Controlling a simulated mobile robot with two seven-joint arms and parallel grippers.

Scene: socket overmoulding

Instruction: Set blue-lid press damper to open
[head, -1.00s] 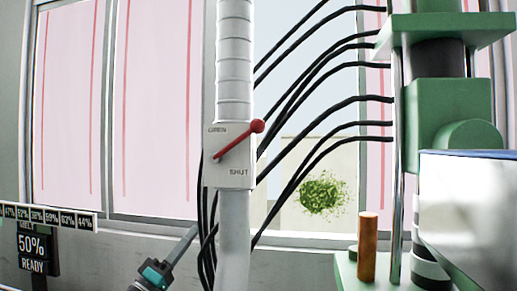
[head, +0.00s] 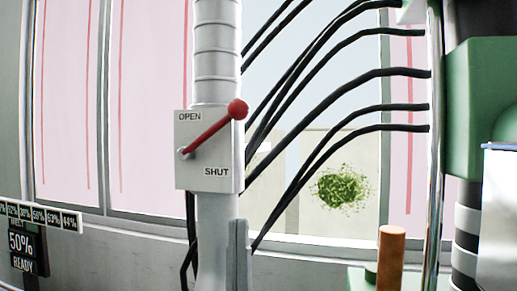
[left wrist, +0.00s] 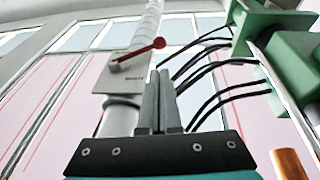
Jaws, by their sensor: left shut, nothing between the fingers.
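The damper plate (head: 223,183) is a pale square on the grey duct, marked OPEN at upper left and SHUT at lower right. Its red lever (head: 212,129) runs from a pivot at the plate's left up and right to a round red knob (head: 237,109), lying between the two words. In the left wrist view the lever (left wrist: 137,51) shows beyond the fingertips. My left gripper (head: 239,225) is shut and empty, fingers pointing up, below the plate and apart from the lever. In the left wrist view its fingers (left wrist: 160,75) are together. My right gripper is not in view.
Several black cables (head: 375,75) run from the duct area to the right. A green press (head: 475,90) with a blue-edged white part (head: 500,215) stands at right, near a copper-coloured cylinder (head: 391,255). A READY display (head: 22,245) is at lower left.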

